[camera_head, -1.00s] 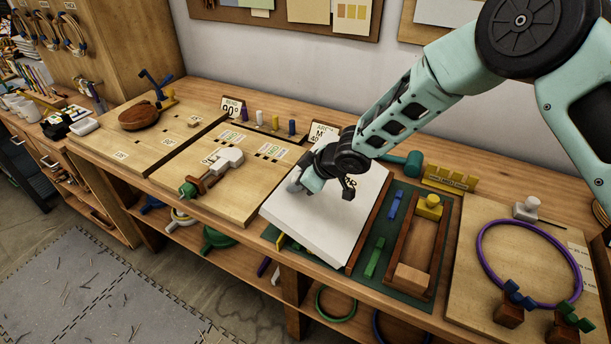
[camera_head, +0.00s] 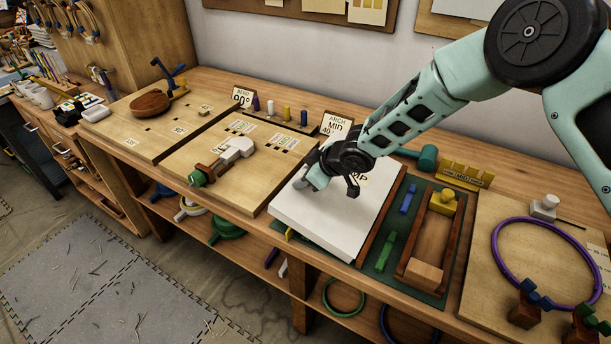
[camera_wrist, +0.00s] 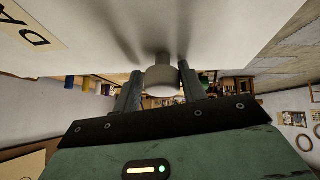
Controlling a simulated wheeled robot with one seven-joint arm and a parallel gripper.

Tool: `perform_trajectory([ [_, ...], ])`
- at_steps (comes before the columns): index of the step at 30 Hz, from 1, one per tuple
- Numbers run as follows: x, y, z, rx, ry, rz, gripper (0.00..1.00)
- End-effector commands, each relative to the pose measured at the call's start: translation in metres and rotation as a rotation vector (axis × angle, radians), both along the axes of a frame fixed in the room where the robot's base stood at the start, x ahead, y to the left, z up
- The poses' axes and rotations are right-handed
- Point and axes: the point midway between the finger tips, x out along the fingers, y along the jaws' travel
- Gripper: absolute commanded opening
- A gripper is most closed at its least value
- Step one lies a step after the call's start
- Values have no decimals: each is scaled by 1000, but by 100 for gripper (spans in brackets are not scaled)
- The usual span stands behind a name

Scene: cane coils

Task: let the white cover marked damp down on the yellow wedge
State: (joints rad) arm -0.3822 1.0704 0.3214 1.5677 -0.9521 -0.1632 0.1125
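The white cover (camera_head: 325,222) lies in the middle of the bench, a broad flat slab with a label of which only the end shows beside my arm. In the wrist view the cover (camera_wrist: 230,25) fills the top, with part of its label. A grey round knob (camera_wrist: 163,82) stands out from it. My gripper (camera_wrist: 162,80) has one finger on each side of the knob and looks closed on it; in the head view my gripper (camera_head: 318,175) is at the cover's upper part.
Right of the cover, a green mat holds a blue block (camera_head: 408,198), a green block (camera_head: 385,250) and a wooden tray (camera_head: 402,268) with a yellow knobbed piece (camera_head: 443,202). A purple ring (camera_head: 493,250) lies farther right. A board with a clamp (camera_head: 225,158) is left.

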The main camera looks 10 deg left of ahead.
Motion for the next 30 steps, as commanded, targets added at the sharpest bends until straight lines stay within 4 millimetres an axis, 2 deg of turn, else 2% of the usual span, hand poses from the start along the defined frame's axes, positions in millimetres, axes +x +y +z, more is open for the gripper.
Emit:
perform_trajectory([
  [9,-5,2,-4,-2,8,5,43],
  [14,-7,-4,2,-3,8,5,43],
  [20,-15,-25,28,0,3,1,43],
  [30,-39,-74,89,0,-1,-1,43],
])
